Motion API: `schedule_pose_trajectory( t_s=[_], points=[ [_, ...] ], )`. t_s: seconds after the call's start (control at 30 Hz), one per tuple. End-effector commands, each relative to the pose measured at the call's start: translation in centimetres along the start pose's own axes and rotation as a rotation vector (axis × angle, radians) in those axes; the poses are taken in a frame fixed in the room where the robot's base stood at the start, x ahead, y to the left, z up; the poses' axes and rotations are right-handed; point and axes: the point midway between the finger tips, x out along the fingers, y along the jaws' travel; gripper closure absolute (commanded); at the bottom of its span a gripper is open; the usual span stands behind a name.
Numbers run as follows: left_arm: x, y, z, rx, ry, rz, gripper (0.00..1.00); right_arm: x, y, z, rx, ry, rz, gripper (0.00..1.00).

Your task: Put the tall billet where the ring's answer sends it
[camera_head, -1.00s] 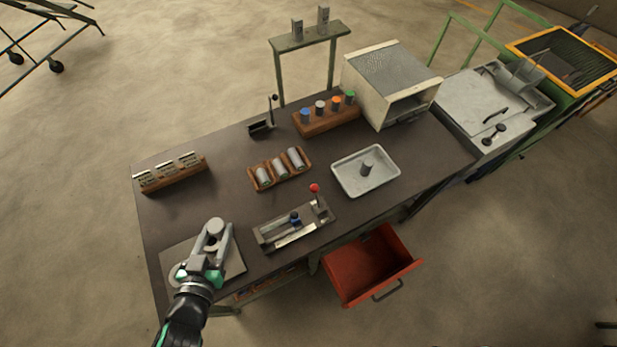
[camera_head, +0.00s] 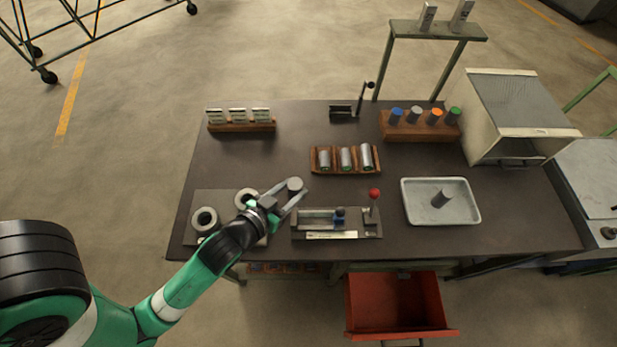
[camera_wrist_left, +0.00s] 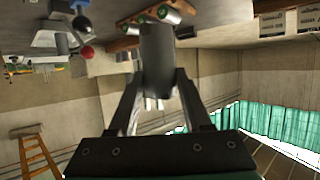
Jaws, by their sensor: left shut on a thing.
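My left gripper (camera_head: 284,194) is shut on a grey cylindrical billet (camera_head: 295,184), held above the bench just left of and behind the lever fixture. In the left wrist view the billet (camera_wrist_left: 157,55) stands between the two fingers and looks long. Two grey rings lie on the mat at the left: one ring (camera_head: 204,220) is clear, the other ring (camera_head: 247,198) is beside my wrist. A wooden rack (camera_head: 322,171) holds three billets with green ends. My right gripper is not in view.
The lever fixture (camera_head: 368,229) has a red knob. A wooden block (camera_head: 425,134) carries blue, grey, orange and green capped pegs. A box furnace (camera_head: 515,120) stands at the back right. A red drawer (camera_head: 398,305) is open below the front edge.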

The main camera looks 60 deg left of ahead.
Motion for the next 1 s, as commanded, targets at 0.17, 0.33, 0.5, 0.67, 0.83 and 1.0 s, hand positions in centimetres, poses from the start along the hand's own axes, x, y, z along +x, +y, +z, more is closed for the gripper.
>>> schedule_pose_trajectory(
  t_s=[0.17, 0.33, 0.5, 0.67, 0.83, 1.0],
  points=[
    [5.1, -1.6, 0.0, -0.004, 0.011, -0.005, 1.0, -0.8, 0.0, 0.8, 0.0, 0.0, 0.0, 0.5],
    [8.8, -2.2, 2.6, -0.001, 0.007, -0.001, 1.0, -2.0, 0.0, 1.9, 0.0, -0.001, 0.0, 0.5],
    [10.4, -2.5, 3.3, 0.001, 0.009, 0.001, 1.0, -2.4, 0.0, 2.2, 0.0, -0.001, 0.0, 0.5],
    [10.6, -2.6, 3.3, 0.002, 0.009, 0.001, 1.0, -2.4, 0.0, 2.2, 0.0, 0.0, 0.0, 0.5],
    [11.8, -2.7, 5.3, 0.001, 0.004, 0.001, 1.0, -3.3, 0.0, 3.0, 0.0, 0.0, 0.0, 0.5],
    [12.4, -2.7, 6.6, 0.002, 0.008, 0.001, 1.0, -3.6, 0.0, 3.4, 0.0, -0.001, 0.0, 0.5]
  ],
)
